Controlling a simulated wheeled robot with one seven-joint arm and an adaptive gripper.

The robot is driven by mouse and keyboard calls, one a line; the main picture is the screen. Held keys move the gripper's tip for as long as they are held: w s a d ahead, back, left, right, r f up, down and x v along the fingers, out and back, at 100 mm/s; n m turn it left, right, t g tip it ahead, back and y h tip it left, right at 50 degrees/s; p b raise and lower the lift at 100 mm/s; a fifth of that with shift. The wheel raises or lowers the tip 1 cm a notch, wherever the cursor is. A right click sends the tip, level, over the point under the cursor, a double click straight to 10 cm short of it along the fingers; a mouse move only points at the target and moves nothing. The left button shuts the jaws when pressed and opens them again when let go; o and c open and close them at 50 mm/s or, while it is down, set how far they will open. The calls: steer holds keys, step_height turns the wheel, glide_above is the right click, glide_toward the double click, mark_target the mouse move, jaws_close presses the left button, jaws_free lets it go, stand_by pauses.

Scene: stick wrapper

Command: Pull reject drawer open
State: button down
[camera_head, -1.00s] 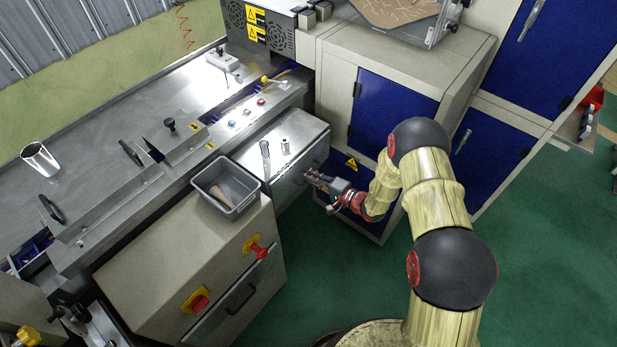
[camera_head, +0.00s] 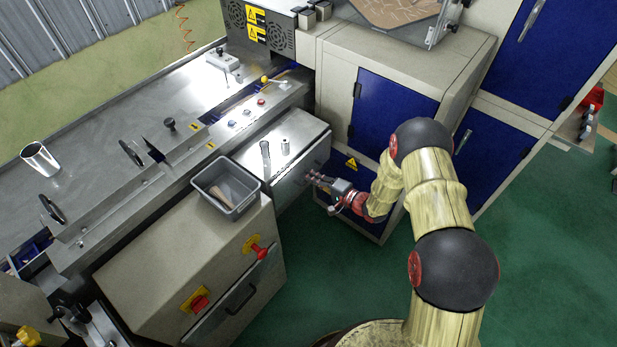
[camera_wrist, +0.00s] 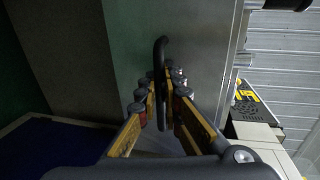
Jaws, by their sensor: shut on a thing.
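The reject drawer (camera_head: 303,174) is the metal-fronted unit below the small steel top, left of the blue cabinet doors. In the head view my gripper (camera_head: 312,178) is at its front face. In the wrist view the dark bar handle (camera_wrist: 161,85) stands between the fingers of my gripper (camera_wrist: 162,90), which are shut on it. The drawer front (camera_wrist: 195,50) behind the handle looks flat and grey. No open gap at the drawer shows clearly in either view.
A grey bin (camera_head: 226,188) with a brown object inside stands on the beige cabinet (camera_head: 180,265) to the left. A red knob (camera_head: 261,252) sticks out from that cabinet. A blue door (camera_head: 392,118) is close behind my gripper. Green floor (camera_head: 340,275) is clear in front.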

steer(key=f+b+v, duration=0.1)
steer(key=f+v, duration=0.1)
steer(key=v, duration=1)
steer(key=shift+s+d+f, duration=0.35)
steer(key=shift+d, duration=0.1)
steer(key=c, duration=2.3)
jaws_free()
steer(key=v, duration=1.2)
steer(key=shift+w, duration=0.1)
